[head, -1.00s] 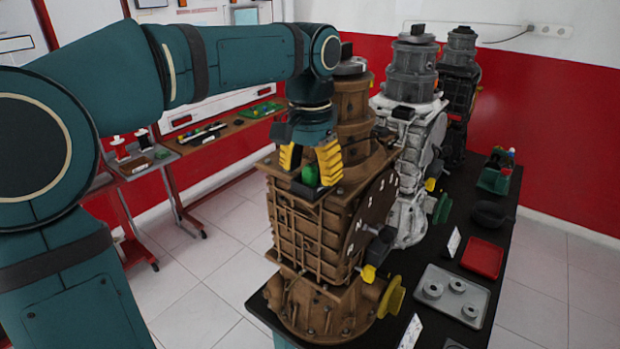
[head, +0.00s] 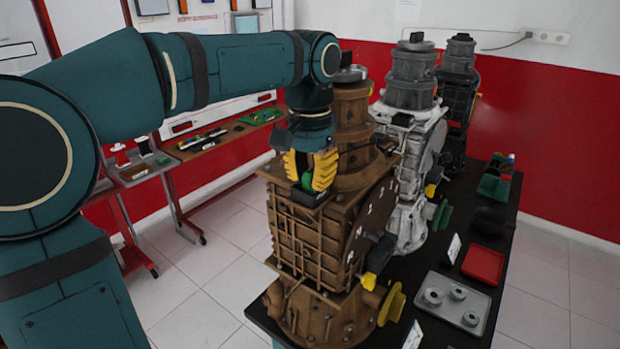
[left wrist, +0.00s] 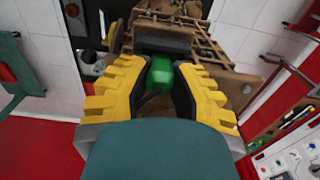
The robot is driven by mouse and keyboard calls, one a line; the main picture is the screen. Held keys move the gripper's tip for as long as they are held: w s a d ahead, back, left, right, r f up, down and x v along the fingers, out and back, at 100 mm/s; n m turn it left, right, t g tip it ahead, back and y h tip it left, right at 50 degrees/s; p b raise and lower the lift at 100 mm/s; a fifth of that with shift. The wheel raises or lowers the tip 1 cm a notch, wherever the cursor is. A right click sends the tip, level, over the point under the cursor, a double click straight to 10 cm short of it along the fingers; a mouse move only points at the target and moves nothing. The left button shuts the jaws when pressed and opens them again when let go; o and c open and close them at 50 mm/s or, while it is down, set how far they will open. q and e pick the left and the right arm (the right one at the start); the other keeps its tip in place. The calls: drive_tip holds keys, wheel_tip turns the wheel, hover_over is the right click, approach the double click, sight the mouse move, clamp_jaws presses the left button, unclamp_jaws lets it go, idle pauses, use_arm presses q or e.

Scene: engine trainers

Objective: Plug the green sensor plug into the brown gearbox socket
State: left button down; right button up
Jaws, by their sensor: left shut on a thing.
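The green sensor plug (head: 308,181) is between the yellow fingers of my left gripper (head: 309,172), which is shut on it. In the left wrist view the plug (left wrist: 160,74) shows between the fingertips of the gripper (left wrist: 160,82). The brown gearbox (head: 318,232) stands upright on the black table, directly under the gripper. A dark block (head: 311,196), which looks like the socket, is on its top face right below the plug. It shows beyond the plug in the left wrist view (left wrist: 162,42). I cannot tell whether plug and socket touch or how deep the plug sits. My right gripper is not in view.
A white-grey gearbox (head: 408,150) and a dark gearbox (head: 460,85) stand behind the brown one. The brown gearbox's upper housing (head: 353,125) rises close beside my gripper. A grey tray with rings (head: 435,304) and a red tray (head: 483,265) lie at the right.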

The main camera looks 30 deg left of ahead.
sight(310, 171)
use_arm(q)
wheel_tip(310, 171, up, 10)
drive_tip(key=shift+f+p, duration=0.1)
drive_tip(key=shift+p, duration=1)
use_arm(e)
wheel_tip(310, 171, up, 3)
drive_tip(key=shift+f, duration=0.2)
use_arm(q)
drive_tip(key=shift+f, duration=0.1)
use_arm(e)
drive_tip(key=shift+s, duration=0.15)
